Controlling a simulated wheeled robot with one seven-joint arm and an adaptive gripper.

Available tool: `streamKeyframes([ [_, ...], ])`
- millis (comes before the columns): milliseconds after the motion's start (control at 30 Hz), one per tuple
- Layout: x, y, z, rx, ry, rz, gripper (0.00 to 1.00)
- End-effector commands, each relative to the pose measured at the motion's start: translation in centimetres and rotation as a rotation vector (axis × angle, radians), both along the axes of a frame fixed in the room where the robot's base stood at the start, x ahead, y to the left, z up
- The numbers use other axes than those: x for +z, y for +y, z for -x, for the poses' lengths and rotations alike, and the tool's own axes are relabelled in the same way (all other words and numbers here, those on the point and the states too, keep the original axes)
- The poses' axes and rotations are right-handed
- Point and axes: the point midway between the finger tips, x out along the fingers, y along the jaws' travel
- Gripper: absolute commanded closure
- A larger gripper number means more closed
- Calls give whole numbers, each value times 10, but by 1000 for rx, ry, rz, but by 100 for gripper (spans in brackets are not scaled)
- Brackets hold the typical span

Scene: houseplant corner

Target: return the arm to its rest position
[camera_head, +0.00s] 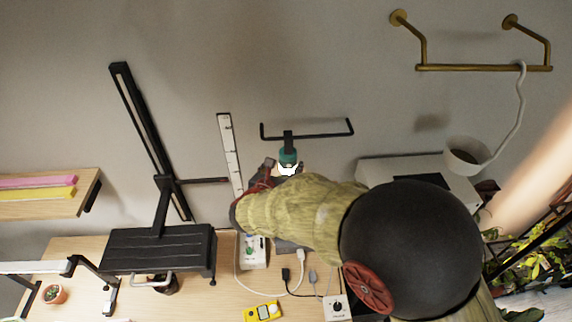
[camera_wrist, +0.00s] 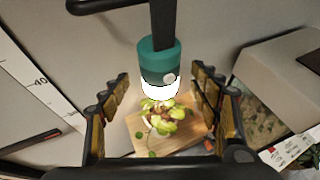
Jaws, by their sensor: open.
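My gripper (camera_wrist: 160,76) is open, with its fingers spread left and right in the wrist view. A teal lamp head (camera_wrist: 158,62) with a glowing white bulb shows between the fingers in that view, and I see no finger touching it. In the head view my arm reaches toward the wall, and my gripper (camera_head: 272,172) is partly hidden behind my wrist, beside the teal lamp head (camera_head: 288,157). The arm is stretched out over the desk.
A small leafy plant (camera_wrist: 160,118) sits on a wooden surface below the lamp. A white ruler (camera_head: 230,155) and a black bar (camera_head: 308,134) are on the wall. A black stand (camera_head: 158,248), a yellow meter (camera_head: 263,312) and cables occupy the desk. A white box (camera_head: 375,170) is at right.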

Motion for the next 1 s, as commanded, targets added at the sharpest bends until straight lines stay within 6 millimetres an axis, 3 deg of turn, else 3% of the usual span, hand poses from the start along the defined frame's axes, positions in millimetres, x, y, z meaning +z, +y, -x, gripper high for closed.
streamKeyframes([
  [200,19,18,39,5,-3,-1,38],
  [400,30,29,66,4,-1,-1,38],
  [867,35,33,77,-12,-11,-30,38],
  [933,30,31,80,-50,-17,-90,38],
  [1000,12,20,94,-134,5,-176,38],
])
